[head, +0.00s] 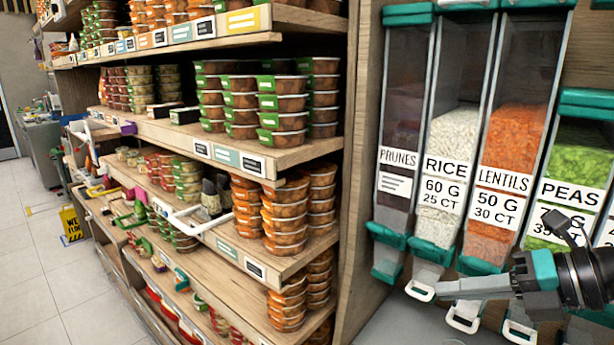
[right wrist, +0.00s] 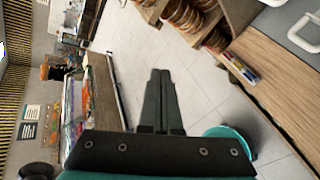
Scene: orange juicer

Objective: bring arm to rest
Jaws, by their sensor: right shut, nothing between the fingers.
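My right arm (head: 585,275) comes in from the right edge of the head view. Its right gripper (head: 442,289) points left, in front of the lower ends of the dispensers. In the right wrist view the two dark fingers (right wrist: 160,76) lie together with nothing between them. The gripper is shut and empty. My left arm and gripper are not in view.
Dispensers of prunes (head: 402,120), rice (head: 447,135), lentils (head: 511,130) and peas (head: 580,160) stand close behind the gripper. Wooden shelves (head: 300,158) with stacked tubs fill the middle. A teal bin (right wrist: 228,132) shows in the wrist view.

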